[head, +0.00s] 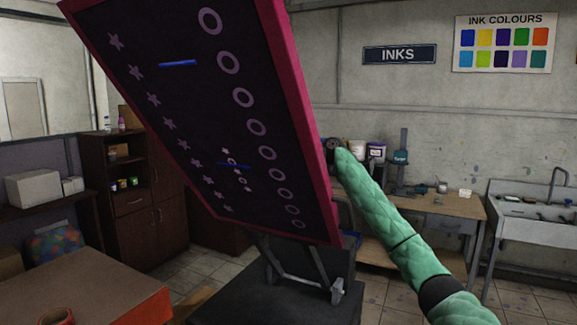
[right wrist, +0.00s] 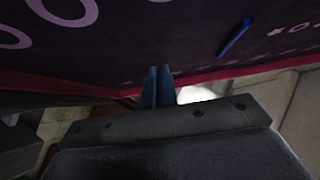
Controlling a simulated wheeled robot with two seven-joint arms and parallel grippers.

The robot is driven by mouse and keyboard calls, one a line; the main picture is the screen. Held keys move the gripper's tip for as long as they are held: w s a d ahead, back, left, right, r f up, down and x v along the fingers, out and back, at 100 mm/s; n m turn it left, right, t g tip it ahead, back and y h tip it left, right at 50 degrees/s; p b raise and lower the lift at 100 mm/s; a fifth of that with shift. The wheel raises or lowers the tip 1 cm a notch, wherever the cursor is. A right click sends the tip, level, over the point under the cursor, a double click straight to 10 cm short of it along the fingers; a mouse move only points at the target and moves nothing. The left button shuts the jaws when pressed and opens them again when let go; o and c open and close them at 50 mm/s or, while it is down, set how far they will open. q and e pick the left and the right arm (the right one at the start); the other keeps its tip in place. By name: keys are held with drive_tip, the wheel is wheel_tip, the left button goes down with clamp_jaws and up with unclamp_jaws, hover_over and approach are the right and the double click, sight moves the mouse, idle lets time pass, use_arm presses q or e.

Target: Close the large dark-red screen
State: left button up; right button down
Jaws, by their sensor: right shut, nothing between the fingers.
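The large dark-red screen (head: 303,115) stands raised and steeply tilted in the head view, above a dark press base (head: 265,303). Its dark purple face carries rings, stars and blue strips. My right arm comes in from the right, and its end reaches the screen's right edge; the gripper itself cannot be made out there. In the right wrist view my right gripper (right wrist: 156,86) is shut and empty, its blue fingertips at the red frame (right wrist: 235,73) of the screen. I cannot tell whether they touch it. My left gripper is not in view.
A wooden bench (head: 440,207) and a sink (head: 535,205) are at the back right. Tiled floor shows between them.

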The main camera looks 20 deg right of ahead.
sight(262, 193)
drive_tip(key=shift+s+a+f+p, duration=0.35)
drive_tip(key=shift+s+a+p, duration=0.2)
drive_tip(key=shift+s+a, duration=0.05)
drive_tip(key=shift+s+a+f+p, duration=0.3)
drive_tip(key=shift+a+f+p, duration=0.1)
drive_tip(key=shift+f, duration=0.2)
